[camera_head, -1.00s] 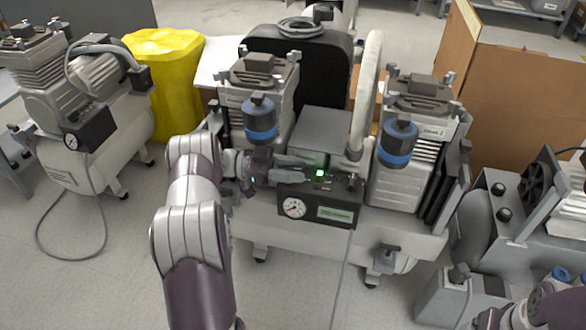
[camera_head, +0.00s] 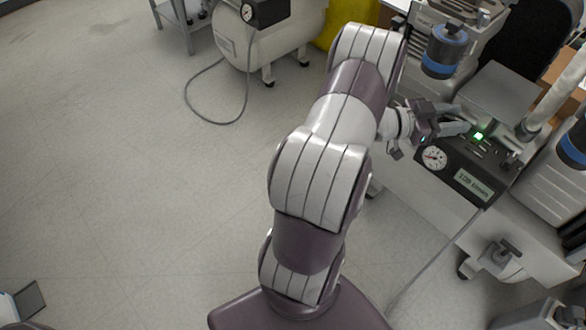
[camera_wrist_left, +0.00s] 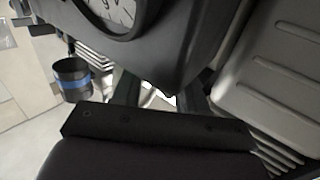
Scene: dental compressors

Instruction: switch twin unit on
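The twin unit, a white compressor with two pump heads, is cut off at the right of the head view. Its dark control box (camera_head: 466,169) has a round gauge (camera_head: 434,158), a lit display (camera_head: 474,188) and small switches on top. A green light (camera_head: 479,135) glows there. My left gripper (camera_head: 462,121) is at the left end of the switch row, its fingers apart, close to the green light. Whether it touches a switch cannot be told. My right gripper is out of view.
A grey cover (camera_head: 497,92) lies behind the switches. Another compressor (camera_head: 275,40) with a looped hose stands at the back.

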